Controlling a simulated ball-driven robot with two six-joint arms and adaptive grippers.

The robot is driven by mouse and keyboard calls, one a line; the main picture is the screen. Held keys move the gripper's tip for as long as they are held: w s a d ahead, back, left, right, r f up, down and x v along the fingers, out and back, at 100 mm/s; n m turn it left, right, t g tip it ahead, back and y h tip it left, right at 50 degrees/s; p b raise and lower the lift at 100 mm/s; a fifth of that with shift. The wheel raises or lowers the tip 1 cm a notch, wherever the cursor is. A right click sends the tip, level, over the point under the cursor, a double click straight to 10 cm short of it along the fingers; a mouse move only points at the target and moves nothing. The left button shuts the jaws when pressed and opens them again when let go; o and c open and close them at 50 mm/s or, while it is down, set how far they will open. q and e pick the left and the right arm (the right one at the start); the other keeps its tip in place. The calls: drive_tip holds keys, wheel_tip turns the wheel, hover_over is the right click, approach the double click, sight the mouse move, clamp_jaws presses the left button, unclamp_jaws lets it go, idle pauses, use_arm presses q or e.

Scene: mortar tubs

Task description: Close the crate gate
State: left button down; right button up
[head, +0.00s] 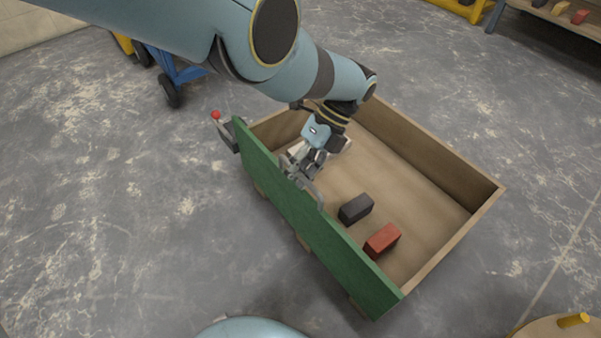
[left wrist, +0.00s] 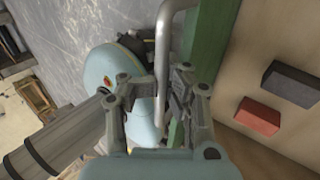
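The wooden crate (head: 451,176) stands on the floor, and its green gate (head: 310,226) forms its near-left side. The gate looks close to upright and near the side walls; I cannot tell if it sits fully against them. A grey bar handle (left wrist: 163,50) is fixed to the gate, which also shows in the left wrist view (left wrist: 208,40). A latch with a red knob (head: 216,115) is at the gate's far-left end. My left gripper (left wrist: 155,88) is open, its fingers on either side of the handle; in the head view it is over the gate's top edge (head: 300,168). My right gripper is out of view.
A black block (head: 356,208) and a red block (head: 382,240) lie in the crate behind the gate. A blue wheeled stand (head: 175,78) is at the upper left. The grey floor left of the gate is clear. A round top with a yellow peg (head: 572,320) is at lower right.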

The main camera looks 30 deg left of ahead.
use_arm(q)
drive_tip(key=w, duration=0.1)
drive_tip(key=w+d, duration=0.1)
drive_tip(key=shift+w+d+r+t, duration=0.1)
drive_tip(key=shift+w+r+t, duration=0.2)
drive_tip(key=shift+t, duration=0.1)
drive_tip(key=shift+w+f, duration=0.1)
drive_tip(key=shift+w, duration=0.05)
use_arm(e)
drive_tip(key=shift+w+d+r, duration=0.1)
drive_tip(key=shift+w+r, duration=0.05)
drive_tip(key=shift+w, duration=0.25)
use_arm(q)
drive_tip(key=c, duration=1.4)
unclamp_jaws()
drive_tip(key=v, duration=1.1)
drive_tip(key=shift+w+r, duration=0.25)
drive_tip(key=shift+r, duration=0.1)
